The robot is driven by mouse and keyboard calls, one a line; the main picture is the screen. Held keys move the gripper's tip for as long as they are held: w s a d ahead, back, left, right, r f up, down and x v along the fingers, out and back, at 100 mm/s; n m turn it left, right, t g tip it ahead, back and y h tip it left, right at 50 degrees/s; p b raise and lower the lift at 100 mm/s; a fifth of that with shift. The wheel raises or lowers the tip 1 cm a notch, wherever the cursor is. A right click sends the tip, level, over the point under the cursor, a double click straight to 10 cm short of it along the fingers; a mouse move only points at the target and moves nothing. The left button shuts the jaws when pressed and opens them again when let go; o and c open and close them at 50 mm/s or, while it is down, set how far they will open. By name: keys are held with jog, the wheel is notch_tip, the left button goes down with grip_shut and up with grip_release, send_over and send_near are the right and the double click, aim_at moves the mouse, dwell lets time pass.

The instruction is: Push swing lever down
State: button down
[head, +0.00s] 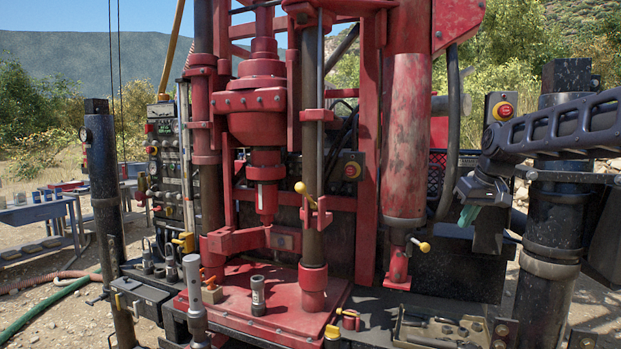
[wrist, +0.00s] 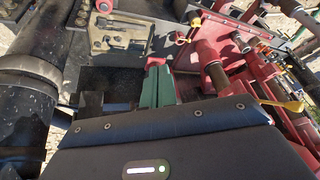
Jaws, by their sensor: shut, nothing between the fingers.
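Two levers with yellow knobs show in the head view, and I cannot tell which is the swing lever. The other lever (head: 420,244) sticks out near the foot of the thick red cylinder (head: 405,150). My gripper (head: 468,214) is shut and empty, right of the cylinder and apart from both levers. Its green fingers (wrist: 158,86) point over the dark deck in the wrist view.
A tool tray (head: 440,328) lies on the front deck, with a small red and yellow fitting (head: 347,318) beside it. A black post (head: 553,215) stands close to my arm at right. An emergency stop box (head: 500,108) is above my gripper.

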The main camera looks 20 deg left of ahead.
jog(key=w+a+r+n+g+y, duration=0.2)
jog(key=w+a+r+n, duration=0.1)
jog(key=a, duration=0.9)
jog(key=w+a+r+n+g+y, duration=0.2)
jog(key=w+a+r, duration=0.3)
jog(key=a, duration=0.7)
jog(key=w+a+r+n+g+y, duration=0.2)
jog(key=w+a+r+n+y, duration=0.2)
jog(key=a+r, duration=0.3)
jog(key=shift+w+a+r+n+g, duration=0.15)
jog(key=shift+w+a+n+g, duration=0.2)
jog(key=shift+a, duration=2.35)
jog(key=shift+s, duration=0.1)
send_over(307, 196)
jog(key=s+d, duration=0.2)
notch_tip(307, 196, down, 9)
jog(key=shift+s+d+r, duration=0.1)
jog(key=shift+s, duration=0.1)
